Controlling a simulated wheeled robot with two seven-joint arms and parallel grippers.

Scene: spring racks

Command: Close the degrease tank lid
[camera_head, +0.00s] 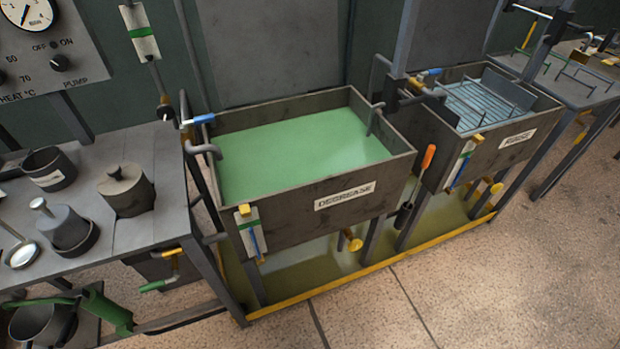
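The degrease tank (300,222) is a dark metal tub with a "DEGREASE" label on its front, standing in the middle of the view. It is open at the top and full of green liquid (300,150). A grey flat panel (270,45) stands upright behind its back rim and looks like its raised lid. The panel's top edge is cut off by the frame, and no handle shows on it. Neither of my grippers is in view.
A bench (150,150) with pots stands on the left, below a control panel (45,45). A rinse tank (500,140) with a rack stands on the right. An orange-handled tool (428,160) hangs between the tanks. The floor (480,285) in front is clear.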

